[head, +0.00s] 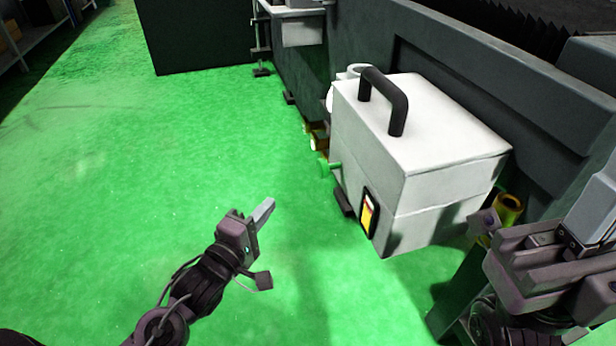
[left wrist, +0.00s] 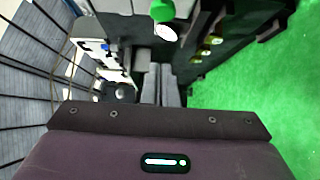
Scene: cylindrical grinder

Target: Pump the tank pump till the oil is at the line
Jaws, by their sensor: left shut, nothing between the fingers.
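The white tank (head: 420,150) stands beside the dark machine at the right of the head view. A black handle (head: 390,95) arches over its lid. A dark-framed gauge window (head: 369,213) with yellow and red inside is on its front; the oil level and line are too small to read. A green knob (head: 330,165) sticks out on its left side. My left gripper (head: 264,212) is shut and empty, apart from the tank, over the floor to its left. Its closed fingers (left wrist: 161,85) show in the left wrist view. My right gripper (head: 596,218) is at the right edge, partly cut off.
The dark machine base (head: 480,80) runs behind the tank. A yellow fitting (head: 509,208) is at the tank's right. In the left wrist view, a green knob with a white end (left wrist: 163,12) and yellow fittings (left wrist: 210,41) show. The green floor (head: 180,140) is clear at left.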

